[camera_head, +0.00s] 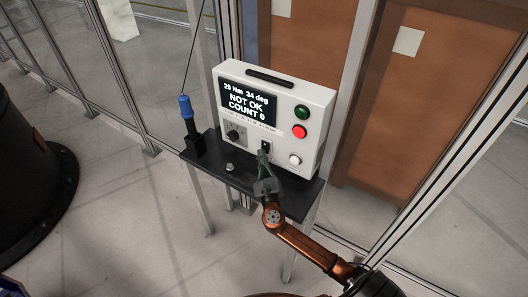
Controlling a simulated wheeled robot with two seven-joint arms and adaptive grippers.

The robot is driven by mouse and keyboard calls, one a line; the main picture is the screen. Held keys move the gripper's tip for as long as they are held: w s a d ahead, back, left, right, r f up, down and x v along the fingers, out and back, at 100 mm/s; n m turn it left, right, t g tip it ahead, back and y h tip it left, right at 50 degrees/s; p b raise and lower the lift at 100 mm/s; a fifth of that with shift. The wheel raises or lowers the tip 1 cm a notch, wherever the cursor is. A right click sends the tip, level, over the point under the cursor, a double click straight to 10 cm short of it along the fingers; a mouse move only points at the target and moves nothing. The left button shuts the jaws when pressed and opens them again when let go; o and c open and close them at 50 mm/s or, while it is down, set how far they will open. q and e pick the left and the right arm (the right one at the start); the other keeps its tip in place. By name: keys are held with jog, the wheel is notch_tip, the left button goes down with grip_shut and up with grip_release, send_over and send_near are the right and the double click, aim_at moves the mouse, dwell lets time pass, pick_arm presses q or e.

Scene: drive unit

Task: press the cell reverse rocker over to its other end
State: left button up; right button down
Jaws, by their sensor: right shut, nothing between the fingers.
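My left gripper is not in view.
A dial (235,132) is left of the rocker. A green button (302,112), a red button (299,131) and a silver knob (295,159) are to the right. A blue-topped tool (186,106) stands at the left of the shelf (210,158). Glass panels stand behind.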

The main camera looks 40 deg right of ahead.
jog(key=shift+d, duration=0.15)
dwell(0.4)
jog(key=shift+s+a+r+p, duration=0.1)
jog(key=shift+s+a+p, duration=0.15)
jog(key=shift+a+p, duration=0.4)
jog(key=shift+a, duration=0.2)
jog(key=shift+s+a+r+p, duration=0.1)
jog(key=shift+s+a+p, duration=0.2)
jog(key=shift+a, duration=0.45)
jog(key=shift+s+a+r+p, duration=0.15)
jog(key=shift+s+a+p, duration=0.2)
jog(key=shift+a, duration=0.35)
jog(key=shift+s+a+r+p, duration=0.1)
jog(key=shift+s+a+p, duration=0.2)
jog(key=shift+a, duration=0.45)
